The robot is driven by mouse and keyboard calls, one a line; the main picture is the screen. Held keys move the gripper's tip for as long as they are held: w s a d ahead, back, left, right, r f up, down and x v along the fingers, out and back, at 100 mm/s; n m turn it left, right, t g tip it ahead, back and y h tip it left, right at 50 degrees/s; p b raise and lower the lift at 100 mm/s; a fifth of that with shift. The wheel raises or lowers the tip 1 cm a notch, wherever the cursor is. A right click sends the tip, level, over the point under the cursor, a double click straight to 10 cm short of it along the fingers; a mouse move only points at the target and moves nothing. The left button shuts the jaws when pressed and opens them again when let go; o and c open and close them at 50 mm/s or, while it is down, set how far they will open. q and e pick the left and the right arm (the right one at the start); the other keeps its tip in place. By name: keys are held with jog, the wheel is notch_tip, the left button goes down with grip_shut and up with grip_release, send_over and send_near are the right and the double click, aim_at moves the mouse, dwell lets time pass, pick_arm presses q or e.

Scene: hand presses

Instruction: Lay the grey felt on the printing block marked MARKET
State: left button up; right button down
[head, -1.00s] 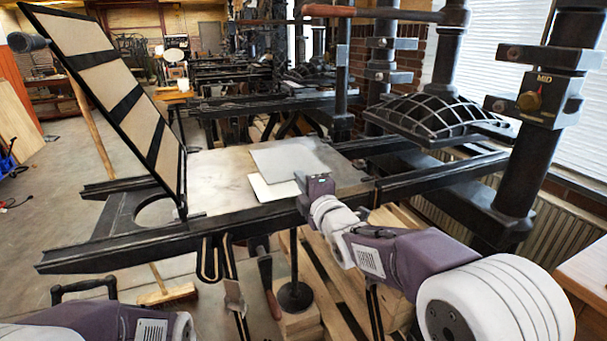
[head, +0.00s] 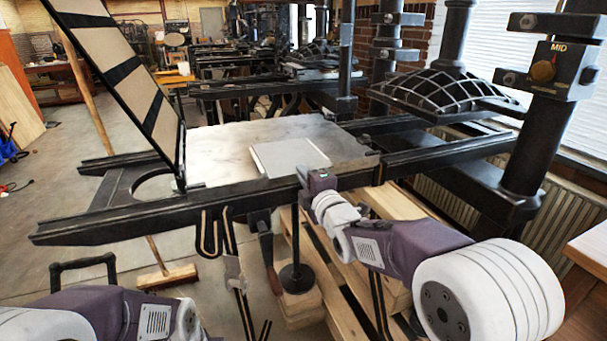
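The grey felt (head: 294,153) is a flat light grey sheet over the middle front of the pale press bed. A thin white edge (head: 256,161) shows along its left side, from a pale flat piece beneath. This may be the printing block; no MARKET lettering shows. The felt looks flat and close down on that piece, but I cannot tell whether it touches everywhere. My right gripper (head: 309,173) is at the felt's near edge, just above the front rail. Its fingertips are hidden by its own body, so its grip cannot be made out. My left gripper is out of view.
The press bed (head: 215,155) has bare room left of and behind the felt. The black front rail (head: 130,217) runs below my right gripper. A tilted framed lid (head: 135,90) stands at the left. The black ribbed platen (head: 440,92) is at the right.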

dwell(0.3)
jog(key=c, duration=1.6)
grip_release()
jog(key=shift+o, duration=1)
jog(key=b+v, duration=0.2)
jog(key=v, duration=0.4)
jog(key=shift+d, duration=0.1)
